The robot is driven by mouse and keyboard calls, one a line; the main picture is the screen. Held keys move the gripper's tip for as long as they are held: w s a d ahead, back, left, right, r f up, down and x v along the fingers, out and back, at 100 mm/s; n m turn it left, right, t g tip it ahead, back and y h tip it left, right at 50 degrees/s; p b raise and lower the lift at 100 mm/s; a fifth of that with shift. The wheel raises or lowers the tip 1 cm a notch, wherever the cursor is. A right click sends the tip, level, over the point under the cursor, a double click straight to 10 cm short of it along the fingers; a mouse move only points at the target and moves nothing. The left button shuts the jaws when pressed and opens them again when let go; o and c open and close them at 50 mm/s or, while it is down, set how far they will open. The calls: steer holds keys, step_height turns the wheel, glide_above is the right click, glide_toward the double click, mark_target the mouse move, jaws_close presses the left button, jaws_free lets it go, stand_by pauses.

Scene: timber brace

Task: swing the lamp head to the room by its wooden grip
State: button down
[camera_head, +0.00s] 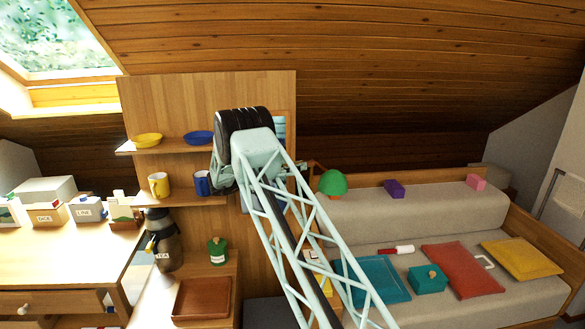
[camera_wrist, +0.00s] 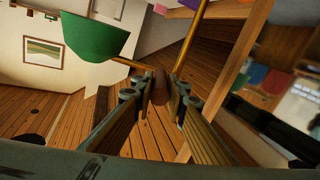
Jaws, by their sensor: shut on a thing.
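The lamp has a green bowl-shaped head (camera_wrist: 95,38) on a thin brass rod in the wrist view. Its wooden grip (camera_wrist: 160,88) is a short brown piece between the fingers. My gripper (camera_wrist: 160,95) is shut on this grip, one finger on each side. In the head view the green lamp head (camera_head: 332,181) shows just right of my arm, in front of the sofa's back. In that view my own arm hides the grip and most of the lamp's rod.
A wooden shelf panel (camera_head: 165,100) with bowls and mugs stands left of my arm. A grey sofa (camera_head: 385,215) with cushions and small blocks is at the right. A desk (camera_head: 60,255) with boxes is at the left. The sloping timber ceiling (camera_head: 350,60) hangs above.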

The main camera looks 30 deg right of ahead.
steer(key=shift+r, duration=0.15)
steer(key=c, duration=2.6)
jaws_free()
steer(key=shift+d, duration=0.1)
steer(key=shift+o, duration=0.2)
steer(key=a, duration=1.2)
steer(key=shift+w, duration=0.25)
steer(key=shift+w, duration=0.1)
